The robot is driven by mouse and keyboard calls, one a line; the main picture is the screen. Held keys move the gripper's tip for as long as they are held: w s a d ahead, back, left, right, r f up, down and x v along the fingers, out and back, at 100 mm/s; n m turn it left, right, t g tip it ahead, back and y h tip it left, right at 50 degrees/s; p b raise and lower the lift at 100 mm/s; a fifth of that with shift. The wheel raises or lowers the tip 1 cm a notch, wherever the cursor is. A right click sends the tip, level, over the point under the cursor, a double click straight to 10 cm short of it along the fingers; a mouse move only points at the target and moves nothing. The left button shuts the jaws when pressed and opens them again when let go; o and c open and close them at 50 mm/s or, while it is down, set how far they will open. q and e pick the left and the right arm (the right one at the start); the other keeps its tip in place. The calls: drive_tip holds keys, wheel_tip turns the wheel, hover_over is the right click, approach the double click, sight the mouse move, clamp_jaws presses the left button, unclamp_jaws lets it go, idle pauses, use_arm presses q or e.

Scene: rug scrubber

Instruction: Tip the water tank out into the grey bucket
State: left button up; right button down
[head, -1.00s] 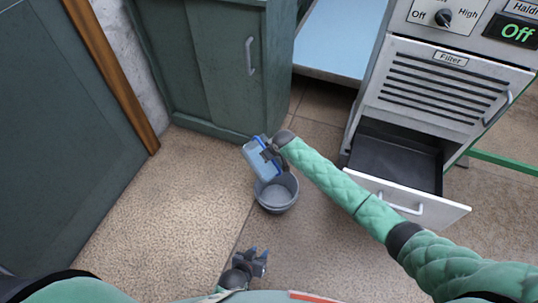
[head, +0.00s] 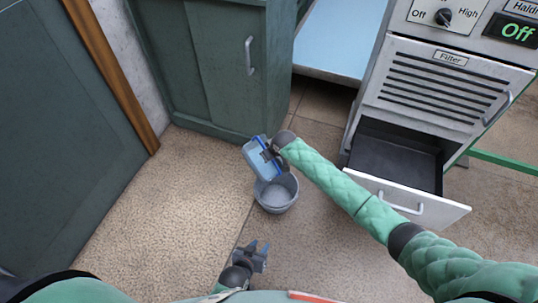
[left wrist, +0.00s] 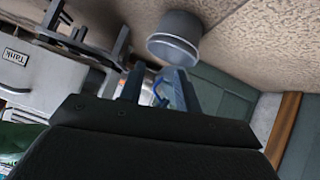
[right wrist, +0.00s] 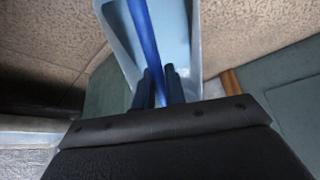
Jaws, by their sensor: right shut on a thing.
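The water tank (head: 256,159) is a pale blue, see-through box with a darker blue strip. It is tilted over the left rim of the round grey bucket (head: 278,196), which stands upright on the floor. My right gripper (head: 270,152) is shut on the tank near its blue strip; the tank fills the top of the right wrist view (right wrist: 180,35). I cannot see any water stream. My left gripper (head: 259,247) is open and empty, low in the head view, apart from the bucket. Its fingers show spread in the left wrist view (left wrist: 163,88), with the bucket (left wrist: 175,42) beyond.
A green cabinet (head: 215,75) stands just behind the tank. At the right, a grey machine (head: 440,90) has an open drawer (head: 440,212) sticking out at floor height. A dark green panel (head: 60,120) is at the left. The floor left of the bucket (head: 170,210) is clear.

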use_arm(q)
drive_tip(key=shift+t, duration=0.8)
drive_tip(key=shift+w+d+r, duration=0.1)
drive_tip(key=shift+w+r, duration=0.6)
drive_tip(key=shift+r, duration=0.3)
drive_tip(key=shift+w+d+r, duration=0.1)
drive_tip(key=shift+w+r, duration=0.6)
drive_tip(key=shift+r, duration=0.25)
drive_tip(key=shift+t+h, duration=0.3)
drive_tip(key=shift+t, duration=0.5)
drive_tip(key=shift+w+d+r+b, duration=0.15)
drive_tip(key=shift+w+r, duration=0.3)
drive_tip(key=shift+r, duration=0.3)
drive_tip(key=shift+w+a+r+b, duration=0.1)
drive_tip(key=shift+w+r, duration=0.35)
drive_tip(key=shift+r, duration=0.3)
drive_tip(key=shift+w+d+r+b, duration=0.15)
drive_tip(key=shift+w+r, duration=0.3)
drive_tip(key=shift+r, duration=0.3)
drive_tip(key=shift+t, duration=0.8)
drive_tip(key=shift+w+r, duration=0.35)
drive_tip(key=shift+r, duration=0.4)
drive_tip(key=shift+w+r, duration=0.35)
drive_tip(key=shift+r, duration=0.45)
drive_tip(key=shift+w+r, duration=0.35)
drive_tip(key=shift+r, duration=0.4)
